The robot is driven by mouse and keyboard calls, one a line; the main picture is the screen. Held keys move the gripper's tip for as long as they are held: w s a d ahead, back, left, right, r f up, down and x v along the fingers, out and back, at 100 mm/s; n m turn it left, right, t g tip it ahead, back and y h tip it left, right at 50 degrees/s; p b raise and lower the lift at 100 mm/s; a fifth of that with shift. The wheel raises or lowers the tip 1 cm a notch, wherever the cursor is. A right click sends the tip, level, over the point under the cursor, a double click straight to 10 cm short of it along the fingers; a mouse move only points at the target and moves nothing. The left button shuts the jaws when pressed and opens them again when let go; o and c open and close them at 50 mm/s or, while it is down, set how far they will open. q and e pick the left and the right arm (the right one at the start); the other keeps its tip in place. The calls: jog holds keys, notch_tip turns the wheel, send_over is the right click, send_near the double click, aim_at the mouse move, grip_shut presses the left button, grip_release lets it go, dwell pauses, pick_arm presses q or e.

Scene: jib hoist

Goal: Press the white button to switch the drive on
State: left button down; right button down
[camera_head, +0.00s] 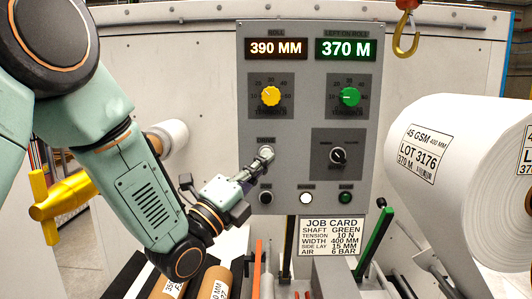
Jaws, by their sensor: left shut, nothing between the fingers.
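The grey control panel (225,100) stands upright in the middle of the head view. The white button (306,198) is in its bottom row, between a black button (266,198) and a green button (345,198). My left gripper (266,154) is shut and empty. Its tips are at the panel's left side, just below a small label, above and left of the white button. The gripper hides what lies behind its tips, so I cannot tell if they touch the panel. The white button is unobstructed. My right gripper is out of view.
The panel also has a yellow knob (270,96), a green knob (349,97), a black selector (338,156) and two lit displays. A job card (331,237) hangs below. A large white roll (450,170) stands right, under a yellow hook (406,40). A green lever (375,240) rises below.

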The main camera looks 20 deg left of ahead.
pick_arm(q)
jog(key=shift+w+a, duration=0.2)
jog(key=shift+w, duration=0.45)
jog(key=shift+w, duration=0.1)
dwell(0.5)
dwell(0.3)
jog(key=shift+w+a+f+b, duration=0.1)
jog(key=shift+w+b, duration=0.3)
jog(key=shift+b, duration=0.05)
